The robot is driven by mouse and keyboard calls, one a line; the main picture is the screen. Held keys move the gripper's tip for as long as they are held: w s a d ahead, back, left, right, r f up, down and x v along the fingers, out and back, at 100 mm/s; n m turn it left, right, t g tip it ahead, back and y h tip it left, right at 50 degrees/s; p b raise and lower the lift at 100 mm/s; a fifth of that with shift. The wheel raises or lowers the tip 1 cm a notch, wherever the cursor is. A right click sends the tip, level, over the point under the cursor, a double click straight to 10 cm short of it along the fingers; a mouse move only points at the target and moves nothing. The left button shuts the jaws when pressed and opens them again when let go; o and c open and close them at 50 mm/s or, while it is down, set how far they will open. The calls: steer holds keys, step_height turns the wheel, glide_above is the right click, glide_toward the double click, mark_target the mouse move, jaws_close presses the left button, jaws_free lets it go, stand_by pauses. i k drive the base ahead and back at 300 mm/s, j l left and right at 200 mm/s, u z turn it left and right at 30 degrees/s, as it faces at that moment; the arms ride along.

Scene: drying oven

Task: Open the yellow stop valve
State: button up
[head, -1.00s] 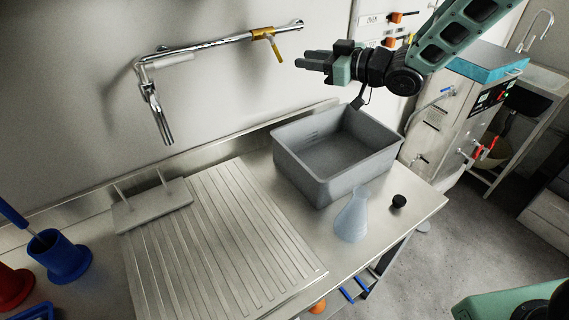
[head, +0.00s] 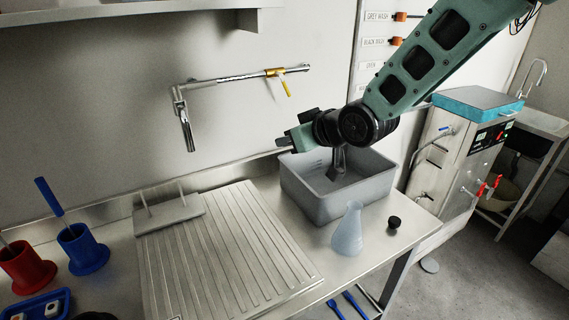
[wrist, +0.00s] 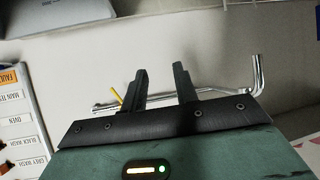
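The yellow stop valve (head: 273,72) sits on the chrome wall pipe (head: 235,77), near its right end. Its yellow lever (head: 286,88) points down and slightly right, across the pipe's line. In the wrist view, which is upside down, the lever (wrist: 117,96) shows left of the fingers, with the chrome pipe (wrist: 225,92) behind them. My gripper (head: 286,141) is below the valve in the head view and apart from it. In the wrist view my gripper (wrist: 162,78) has its two fingers spread with nothing between them, so it is open and empty.
A grey basin (head: 318,202) stands below my arm, with a flask (head: 348,232) and a black stopper (head: 394,222) in front. A wall shelf (head: 130,12) is above left. A switch panel (head: 372,50) is behind my arm. The ribbed drainboard (head: 225,250) is mostly clear.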

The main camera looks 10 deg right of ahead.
mark_target(284, 85)
steer(key=i+l, duration=0.25)
steer(key=i+l+u, duration=0.1)
steer(key=i+l, duration=0.15)
steer(key=l, duration=0.2)
steer(key=i+l, duration=0.2)
steer(key=l, duration=0.2)
steer(key=i+j+u, duration=0.05)
